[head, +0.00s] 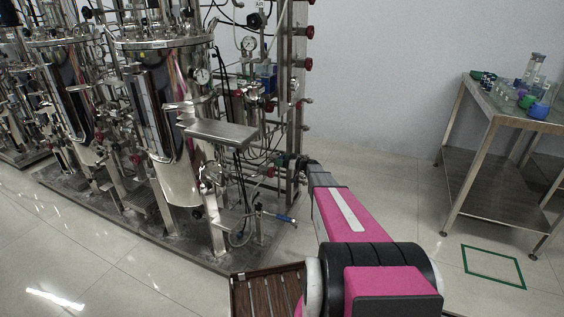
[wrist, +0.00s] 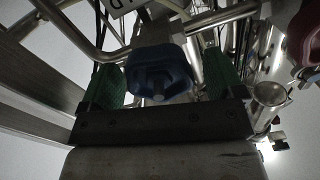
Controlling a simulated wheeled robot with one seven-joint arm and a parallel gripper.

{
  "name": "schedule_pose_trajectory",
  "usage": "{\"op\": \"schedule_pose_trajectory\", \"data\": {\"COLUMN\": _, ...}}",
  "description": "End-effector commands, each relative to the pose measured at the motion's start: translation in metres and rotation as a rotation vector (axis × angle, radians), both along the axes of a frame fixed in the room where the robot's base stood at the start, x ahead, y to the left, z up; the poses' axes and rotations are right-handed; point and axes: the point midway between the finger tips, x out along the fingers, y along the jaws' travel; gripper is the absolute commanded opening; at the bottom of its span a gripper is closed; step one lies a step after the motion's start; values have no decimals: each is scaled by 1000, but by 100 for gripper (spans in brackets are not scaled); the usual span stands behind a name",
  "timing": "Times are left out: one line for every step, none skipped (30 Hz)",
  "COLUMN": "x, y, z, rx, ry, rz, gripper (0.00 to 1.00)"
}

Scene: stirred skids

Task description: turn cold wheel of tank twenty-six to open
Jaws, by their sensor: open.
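A dark blue lobed wheel (wrist: 158,74) is in the middle of the wrist view. My gripper (wrist: 164,84) is open, with one green-padded finger on each side of the wheel. Gaps show between the wheel and the pads, so it is around the wheel but not clamped on it. In the head view my gripper (head: 286,160) is small, at the pipework right of the nearest steel tank (head: 170,110); the blue wheel cannot be made out there. No tank number is readable.
A red handwheel (wrist: 304,35) is at the right of the wrist view, beside steel pipes. Red knobs (head: 307,64) line the upright post. A blue-handled lever (head: 286,218) is low on the skid.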

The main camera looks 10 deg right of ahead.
Motion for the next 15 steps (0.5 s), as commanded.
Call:
{"op": "schedule_pose_trajectory", "data": {"x": -2, "y": -2, "z": 0, "rx": 0, "ry": 0, "rz": 0, "gripper": 88}}
{"op": "schedule_pose_trajectory", "data": {"x": -3, "y": -4, "z": 0, "rx": 0, "ry": 0, "rz": -1, "gripper": 88}}
{"op": "schedule_pose_trajectory", "data": {"x": -5, "y": -7, "z": 0, "rx": 1, "ry": 0, "rz": -1, "gripper": 88}}
{"op": "schedule_pose_trajectory", "data": {"x": -7, "y": -10, "z": 0, "rx": 1, "ry": 0, "rz": -1, "gripper": 88}}
{"op": "schedule_pose_trajectory", "data": {"x": -10, "y": -13, "z": 0, "rx": 1, "ry": 0, "rz": -1, "gripper": 88}}
{"op": "schedule_pose_trajectory", "data": {"x": -14, "y": -19, "z": 1, "rx": 0, "ry": 0, "rz": -2, "gripper": 88}}
{"op": "schedule_pose_trajectory", "data": {"x": -17, "y": -23, "z": 1, "rx": 0, "ry": 0, "rz": -2, "gripper": 88}}
{"op": "schedule_pose_trajectory", "data": {"x": -21, "y": -27, "z": 0, "rx": 0, "ry": 0, "rz": -2, "gripper": 88}}
{"op": "schedule_pose_trajectory", "data": {"x": -25, "y": -33, "z": 0, "rx": 1, "ry": 0, "rz": -2, "gripper": 88}}
{"op": "schedule_pose_trajectory", "data": {"x": -29, "y": -39, "z": 1, "rx": 1, "ry": 0, "rz": -2, "gripper": 88}}
{"op": "schedule_pose_trajectory", "data": {"x": -33, "y": -44, "z": 1, "rx": 1, "ry": 0, "rz": -2, "gripper": 88}}
{"op": "schedule_pose_trajectory", "data": {"x": -37, "y": -49, "z": 0, "rx": 1, "ry": 0, "rz": -2, "gripper": 88}}
{"op": "schedule_pose_trajectory", "data": {"x": -40, "y": -54, "z": 0, "rx": 0, "ry": 0, "rz": -2, "gripper": 88}}
{"op": "schedule_pose_trajectory", "data": {"x": -43, "y": -58, "z": 0, "rx": 0, "ry": 0, "rz": -2, "gripper": 88}}
{"op": "schedule_pose_trajectory", "data": {"x": -47, "y": -64, "z": 0, "rx": 0, "ry": 0, "rz": -2, "gripper": 88}}
